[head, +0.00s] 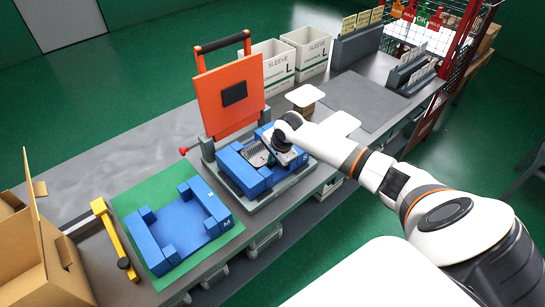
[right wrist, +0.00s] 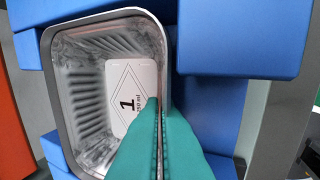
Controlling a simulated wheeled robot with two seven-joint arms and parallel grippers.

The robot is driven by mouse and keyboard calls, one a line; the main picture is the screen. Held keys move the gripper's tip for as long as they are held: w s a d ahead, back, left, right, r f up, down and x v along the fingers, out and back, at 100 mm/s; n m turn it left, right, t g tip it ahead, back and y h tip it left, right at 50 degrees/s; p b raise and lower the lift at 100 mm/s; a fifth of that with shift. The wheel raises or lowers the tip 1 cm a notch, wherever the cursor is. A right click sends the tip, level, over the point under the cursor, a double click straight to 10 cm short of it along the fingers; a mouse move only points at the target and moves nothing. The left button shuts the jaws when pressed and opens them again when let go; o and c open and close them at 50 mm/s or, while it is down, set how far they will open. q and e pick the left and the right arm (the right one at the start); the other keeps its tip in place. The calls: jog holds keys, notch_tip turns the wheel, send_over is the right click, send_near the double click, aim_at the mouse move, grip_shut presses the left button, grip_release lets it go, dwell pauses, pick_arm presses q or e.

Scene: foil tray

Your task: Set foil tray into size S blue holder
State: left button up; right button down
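The silver foil tray (head: 256,155) is within the walls of the size S blue holder (head: 238,172), which has an S on its front right. In the right wrist view the tray (right wrist: 80,90) has ribbed sides and a white label reading 1 on its floor. Blue holder blocks (right wrist: 238,40) surround it. My right gripper (head: 277,152) is over the holder. In the right wrist view its teal fingers (right wrist: 163,115) are closed on the tray's right wall. I cannot tell whether the tray rests fully on the holder's floor. My left gripper is out of view.
An orange upright panel (head: 219,111) stands behind the S holder. A size M blue holder (head: 168,248) sits on a green mat at the left front. A cardboard box (head: 50,262) is far left. White sleeve bins (head: 306,50) stand behind. The grey bench at right has bare room.

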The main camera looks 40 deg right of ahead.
jog(key=c, duration=1.6)
grip_release()
jog(key=b+v, duration=0.1)
jog(key=v, duration=1.1)
